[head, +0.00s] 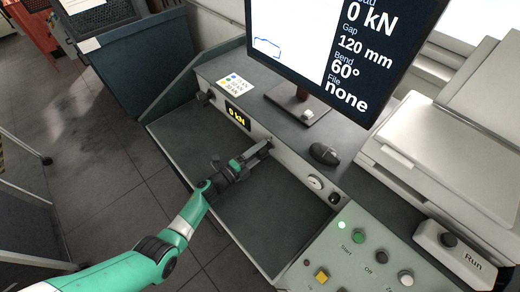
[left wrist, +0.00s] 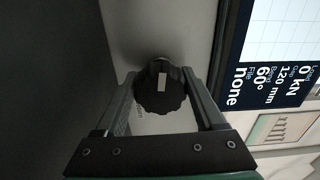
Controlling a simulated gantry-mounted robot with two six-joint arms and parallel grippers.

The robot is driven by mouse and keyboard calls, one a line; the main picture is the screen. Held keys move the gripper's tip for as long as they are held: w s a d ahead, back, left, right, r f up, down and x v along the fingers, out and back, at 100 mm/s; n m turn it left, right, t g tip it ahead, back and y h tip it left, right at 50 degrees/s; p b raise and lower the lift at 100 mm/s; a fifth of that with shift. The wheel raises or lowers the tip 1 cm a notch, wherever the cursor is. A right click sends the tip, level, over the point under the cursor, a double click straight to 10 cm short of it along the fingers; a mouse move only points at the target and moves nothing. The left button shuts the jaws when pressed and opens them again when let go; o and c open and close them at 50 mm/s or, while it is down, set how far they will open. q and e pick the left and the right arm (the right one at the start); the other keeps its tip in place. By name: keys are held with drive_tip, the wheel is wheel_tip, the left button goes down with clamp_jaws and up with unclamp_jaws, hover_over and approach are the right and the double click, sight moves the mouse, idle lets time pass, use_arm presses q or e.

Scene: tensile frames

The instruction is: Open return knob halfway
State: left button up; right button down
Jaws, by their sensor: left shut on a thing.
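A black scalloped knob (left wrist: 162,92) with a pale mark on its face sits on the light front panel (left wrist: 180,25). In the left wrist view it lies between the two fingers of my left gripper (head: 257,151), which is shut on it. The pale mark runs upright in that picture. A label beside the knob is mostly covered, so I cannot read it in full. In the head view the gripper reaches the panel right of the yellow display (head: 238,116) and hides the knob. My right gripper is not in view.
Another dark knob (head: 204,98) is on the panel's left end. A monitor (head: 340,45) reading 0 kN stands above, with a black mouse (head: 324,154) near it. A green button panel (head: 345,265) is at lower right. The dark tray (head: 240,210) below is clear.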

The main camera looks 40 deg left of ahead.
use_arm(q)
drive_tip(key=shift+n, duration=0.6)
drive_tip(key=o, duration=1.4)
drive_tip(key=shift+c, duration=0.2)
drive_tip(key=shift+s, duration=0.1)
drive_tip(key=shift+s+p, duration=0.3)
drive_tip(key=shift+p, duration=0.2)
drive_tip(key=s+p, duration=0.1)
drive_tip(key=s, duration=0.2)
drive_tip(key=s+p, duration=0.1)
drive_tip(key=s, duration=0.2)
drive_tip(key=s+p, duration=0.2)
drive_tip(key=s, duration=0.2)
drive_tip(key=shift+a, duration=0.3)
drive_tip(key=shift+s, duration=0.45)
